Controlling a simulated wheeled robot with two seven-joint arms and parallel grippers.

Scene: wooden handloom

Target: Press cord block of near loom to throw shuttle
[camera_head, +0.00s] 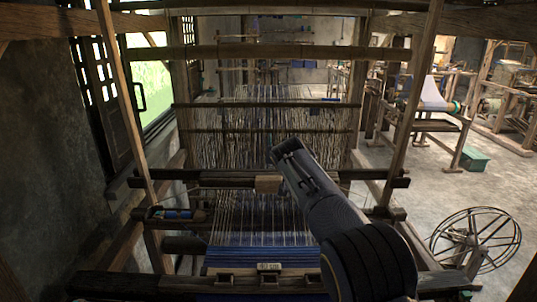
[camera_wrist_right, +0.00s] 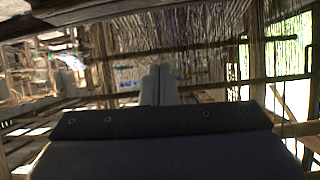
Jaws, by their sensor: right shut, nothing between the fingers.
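The near loom (camera_head: 210,180) stands in front of me with its warp threads and blue woven cloth (camera_head: 262,236). A small light-brown block (camera_head: 267,184), which looks like the cord block, sits at the middle of the loom's dark crossbar. My right gripper (camera_head: 287,148) reaches in from the lower right; its tip lies just above and right of the block in the picture. Contact cannot be told. In the wrist view its fingers (camera_wrist_right: 160,84) are shut together and empty. A blue-wound piece, probably the shuttle (camera_head: 177,214), lies at the loom's left side. My left gripper is not in view.
Upright loom posts (camera_head: 127,110) stand on both sides, with a thick front beam (camera_head: 120,285) across the bottom. A spoked wheel (camera_head: 475,240) stands on the floor at the right. A green box (camera_head: 473,159) and other looms are farther back.

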